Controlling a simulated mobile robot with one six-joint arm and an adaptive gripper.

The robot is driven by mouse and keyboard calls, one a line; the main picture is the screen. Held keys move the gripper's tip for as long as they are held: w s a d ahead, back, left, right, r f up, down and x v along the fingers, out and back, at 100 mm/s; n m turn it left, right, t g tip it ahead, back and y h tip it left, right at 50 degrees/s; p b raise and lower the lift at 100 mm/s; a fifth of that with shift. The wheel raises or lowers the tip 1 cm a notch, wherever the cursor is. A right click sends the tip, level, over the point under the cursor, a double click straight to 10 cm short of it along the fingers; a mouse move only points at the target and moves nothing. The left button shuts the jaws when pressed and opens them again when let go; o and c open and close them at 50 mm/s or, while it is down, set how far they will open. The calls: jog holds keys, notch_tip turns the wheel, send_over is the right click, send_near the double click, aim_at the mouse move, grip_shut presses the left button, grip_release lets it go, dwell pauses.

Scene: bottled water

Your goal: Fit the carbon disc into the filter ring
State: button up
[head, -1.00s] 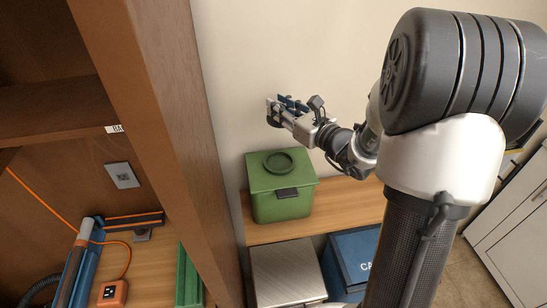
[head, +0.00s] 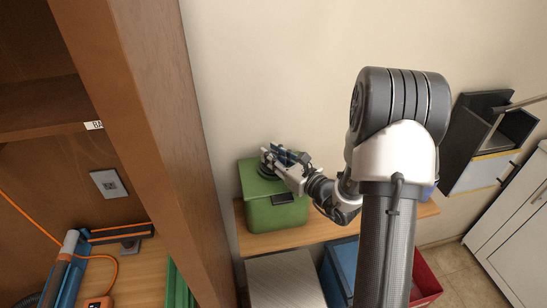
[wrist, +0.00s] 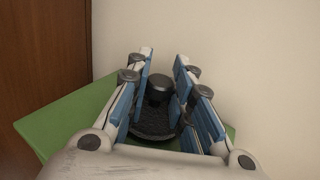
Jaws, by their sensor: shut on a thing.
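My gripper (head: 279,158) is shut on the dark carbon disc and holds it low over the green box's lid. In the wrist view the black, rough-faced carbon disc (wrist: 152,128) lies between the blue finger pads, with a round knob standing up from it. The black filter ring lies on the lid under my gripper. In the head view only a dark rim shows beside the fingers there, and I cannot tell ring from disc. Whether the disc is inside the ring or just above it is hidden.
The green box (head: 272,214) stands on a wooden shelf (head: 400,219) against the wall. A brown cabinet side (head: 150,130) rises close to the left. A pale-lidded box (head: 285,278), a blue box (head: 340,265) and a red bin (head: 425,285) sit lower down.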

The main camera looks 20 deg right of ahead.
jog(key=shift+f+b, duration=0.55)
jog(key=shift+b, duration=0.05)
jog(key=o, duration=0.8)
jog(key=shift+r+p, duration=0.55)
jog(key=p+v, duration=0.1)
jog(key=v, duration=1.1)
jog(key=shift+p, duration=0.3)
